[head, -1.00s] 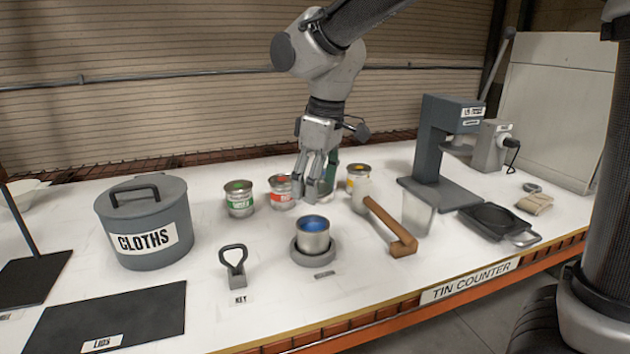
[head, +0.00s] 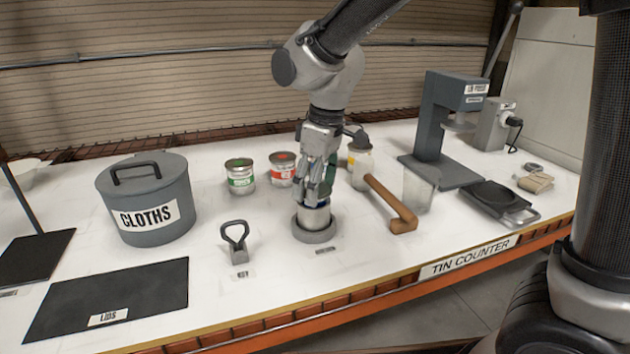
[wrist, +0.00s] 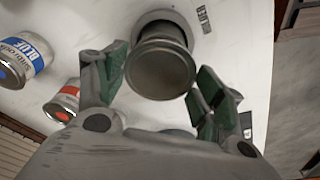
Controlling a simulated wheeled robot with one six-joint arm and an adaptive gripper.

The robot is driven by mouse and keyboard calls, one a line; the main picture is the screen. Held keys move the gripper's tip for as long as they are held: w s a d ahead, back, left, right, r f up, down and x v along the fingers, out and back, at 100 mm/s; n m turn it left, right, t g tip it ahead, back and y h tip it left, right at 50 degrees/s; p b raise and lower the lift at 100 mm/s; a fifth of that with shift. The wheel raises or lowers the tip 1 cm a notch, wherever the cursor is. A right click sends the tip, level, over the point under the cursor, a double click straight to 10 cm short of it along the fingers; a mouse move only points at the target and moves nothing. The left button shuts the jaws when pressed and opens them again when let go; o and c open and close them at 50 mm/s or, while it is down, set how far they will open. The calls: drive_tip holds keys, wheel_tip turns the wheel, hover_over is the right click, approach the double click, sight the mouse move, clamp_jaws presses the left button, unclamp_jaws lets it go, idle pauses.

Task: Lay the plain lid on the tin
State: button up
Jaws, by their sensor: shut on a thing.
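The silver tin (head: 314,218) stands upright in a round grey holder (head: 315,235) near the front middle of the counter. My gripper (head: 318,192) points down right over it and hides most of its top; a little blue shows there. In the wrist view, a plain round grey metal lid (wrist: 162,70) lies between the green-padded fingers of my gripper (wrist: 160,85). It covers the tin's mouth from this side. I cannot tell whether the lid touches the tin's rim or is a little above it.
Green-labelled (head: 240,177) and red-labelled (head: 283,170) tins stand behind; a blue-labelled tin (wrist: 25,58) shows in the wrist view. A wooden-handled mallet (head: 390,202) and clear cup (head: 418,190) are to the right. A key tool (head: 236,245) and cloths bin (head: 150,215) are to the left.

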drive_tip(key=shift+f, duration=0.7)
idle(0.4)
drive_tip(key=o, duration=0.8)
drive_tip(key=shift+c, duration=0.2)
wheel_tip(320, 180, up, 11)
drive_tip(key=d, duration=0.1)
drive_tip(key=s+d+m+t, duration=0.1)
drive_tip(key=s+d+m, duration=0.3)
drive_tip(key=d, duration=0.6)
drive_tip(key=s+d+f+m+t+h, duration=0.1)
drive_tip(key=s+d+m, duration=0.3)
drive_tip(key=s+d, duration=0.3)
drive_tip(key=s+d+m+t, duration=0.1)
drive_tip(key=s+d+m, duration=0.3)
drive_tip(key=d, duration=1)
drive_tip(key=shift+s+d+f+h, duration=0.3)
drive_tip(key=shift+s+f, duration=0.1)
drive_tip(key=shift+s, duration=0.25)
